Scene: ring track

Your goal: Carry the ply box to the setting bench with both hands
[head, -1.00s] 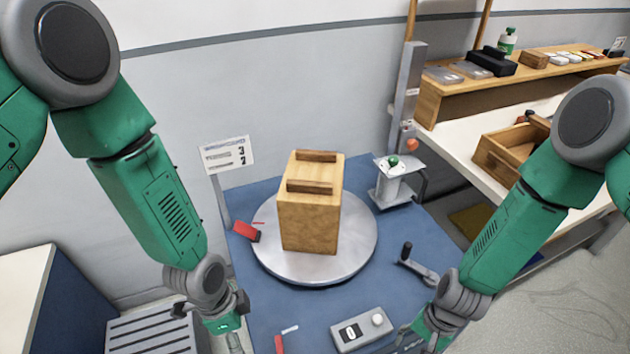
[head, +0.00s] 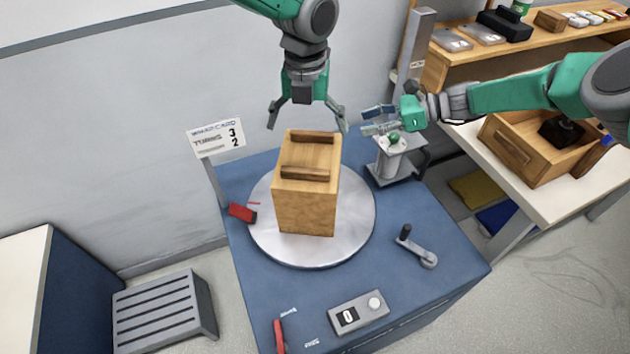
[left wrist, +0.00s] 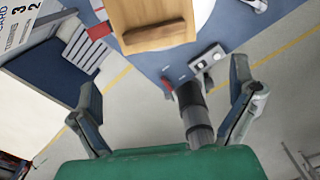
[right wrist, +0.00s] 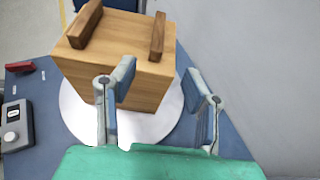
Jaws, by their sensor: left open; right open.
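The ply box (head: 307,203) stands upright on a round grey turntable (head: 262,235) on a blue-topped bench (head: 400,305). Two dark wooden bars lie across its lid. It shows at the top of the left wrist view (left wrist: 150,12) and in the right wrist view (right wrist: 120,62). My left gripper (head: 308,122) is open, pointing down, just above and behind the box in the head view, apart from it. My right gripper (head: 368,120) is open to the right of the box's top, pointing left toward it. Both are empty. I cannot tell which bench is the setting bench.
A grey post fixture (head: 395,160) stands close behind right of the turntable, under my right gripper. A crank (head: 418,248), counter box (head: 358,312) and red clamp (head: 242,213) surround it. A pale bench (head: 545,200) with an open wooden box (head: 530,150) is right. A slatted grey stool (head: 160,320) is left.

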